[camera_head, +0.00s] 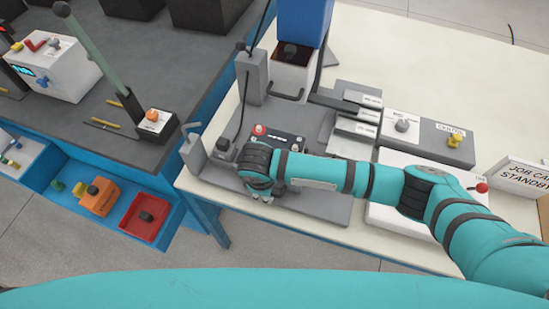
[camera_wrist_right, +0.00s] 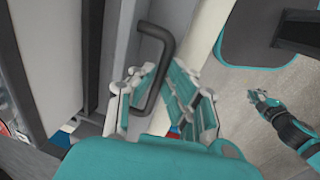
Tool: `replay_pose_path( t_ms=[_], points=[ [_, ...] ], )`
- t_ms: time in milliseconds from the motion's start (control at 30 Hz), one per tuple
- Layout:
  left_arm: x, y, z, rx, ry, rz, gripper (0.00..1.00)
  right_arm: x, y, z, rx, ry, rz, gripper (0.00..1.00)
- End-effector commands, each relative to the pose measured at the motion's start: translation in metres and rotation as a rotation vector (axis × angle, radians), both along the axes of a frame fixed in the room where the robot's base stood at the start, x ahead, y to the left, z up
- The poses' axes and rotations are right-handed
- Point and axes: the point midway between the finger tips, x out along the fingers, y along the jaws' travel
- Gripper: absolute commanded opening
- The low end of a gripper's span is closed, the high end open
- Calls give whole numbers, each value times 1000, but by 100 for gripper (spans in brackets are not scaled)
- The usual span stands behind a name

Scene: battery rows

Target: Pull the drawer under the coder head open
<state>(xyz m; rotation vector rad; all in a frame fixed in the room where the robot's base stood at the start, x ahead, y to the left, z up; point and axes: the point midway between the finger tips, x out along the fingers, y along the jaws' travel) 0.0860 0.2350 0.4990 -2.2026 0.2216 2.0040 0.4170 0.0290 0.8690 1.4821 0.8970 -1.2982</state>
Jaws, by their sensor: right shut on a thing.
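My right gripper (camera_head: 262,196) points down at the front edge of the grey station base (camera_head: 325,206). In the right wrist view my right gripper (camera_wrist_right: 160,92) is shut on a dark bent handle (camera_wrist_right: 165,45), which passes between its fingers. The handle is fixed to a light grey panel (camera_wrist_right: 125,45), apparently the drawer front. In the head view my arm hides the handle and drawer, so I cannot tell how far the drawer stands out. I cannot tell which station part is the coder head. My left gripper (camera_wrist_right: 258,98) seems to show small over the floor in the wrist view.
A blue bench (camera_head: 200,130) with a red bin (camera_head: 145,220) stands left.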

Motion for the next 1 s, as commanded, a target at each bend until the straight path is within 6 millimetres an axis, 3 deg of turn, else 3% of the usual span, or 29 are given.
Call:
replay_pose_path(
  t_ms=[100,433,467,600,1000],
  points=[
    [-1,0,9,0,1,0,0,-13,3,2,-2,1,1,0],
    [-1,0,8,0,2,0,0,-14,4,0,-1,-3,0,0],
    [-1,0,8,0,2,0,0,-14,4,0,-1,-3,0,14],
    [-1,0,8,0,2,0,0,-13,4,0,-1,-3,0,33],
    [-3,3,8,3,3,0,0,-14,5,10,1,-3,1,34]
  ],
)
